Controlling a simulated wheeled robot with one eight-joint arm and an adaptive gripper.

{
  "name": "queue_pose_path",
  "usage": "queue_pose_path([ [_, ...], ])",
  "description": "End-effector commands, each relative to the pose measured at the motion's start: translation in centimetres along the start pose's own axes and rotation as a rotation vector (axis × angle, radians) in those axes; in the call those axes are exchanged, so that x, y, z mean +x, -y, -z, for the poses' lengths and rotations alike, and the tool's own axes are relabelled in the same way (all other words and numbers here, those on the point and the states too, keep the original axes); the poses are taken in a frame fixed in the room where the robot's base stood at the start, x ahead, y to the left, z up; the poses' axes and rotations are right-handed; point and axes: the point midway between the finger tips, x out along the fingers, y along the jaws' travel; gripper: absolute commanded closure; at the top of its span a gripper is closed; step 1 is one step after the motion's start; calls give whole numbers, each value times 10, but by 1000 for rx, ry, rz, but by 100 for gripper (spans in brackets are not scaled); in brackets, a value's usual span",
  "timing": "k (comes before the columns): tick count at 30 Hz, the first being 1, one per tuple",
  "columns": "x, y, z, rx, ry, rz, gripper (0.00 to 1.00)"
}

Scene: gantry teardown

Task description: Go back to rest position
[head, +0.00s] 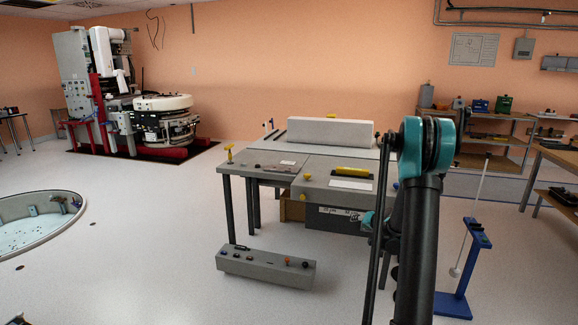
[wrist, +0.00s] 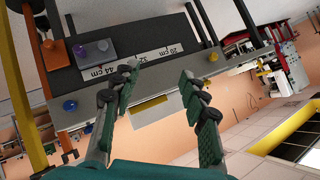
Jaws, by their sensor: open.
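My gripper (wrist: 158,88) is open in the wrist view, its two green-padded fingers apart with nothing between them. The wrist picture is turned over, with the ceiling at the bottom. Beyond the fingers is the workbench (wrist: 165,75), with a white strip marked in centimetres (wrist: 140,62). In the head view my dark arm with a teal joint stands at the right of the workbench (head: 262,160) and hides part of it. The gripper's fingers cannot be made out there.
A long grey block (head: 328,131) lies at the bench's back. A low grey box (head: 265,268) with knobs stands on the floor in front. A blue stand (head: 455,303) is at the right, near shelves (head: 487,140). A round floor pit (head: 38,222) is at the left. Open floor lies between.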

Motion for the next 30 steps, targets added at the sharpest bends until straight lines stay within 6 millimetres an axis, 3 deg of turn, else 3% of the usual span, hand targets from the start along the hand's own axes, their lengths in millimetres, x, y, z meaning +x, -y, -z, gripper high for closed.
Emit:
queue_pose_path([
  [1, -16, 15, -8, -20, 26, -6, 56],
  [6, -64, 50, -40, -88, 116, -38, 56],
  [15, -157, 88, -110, -204, 266, -109, 56],
  [23, -239, 93, -180, -303, 383, -188, 56],
  [30, -309, 76, -246, -390, 475, -271, 56],
])
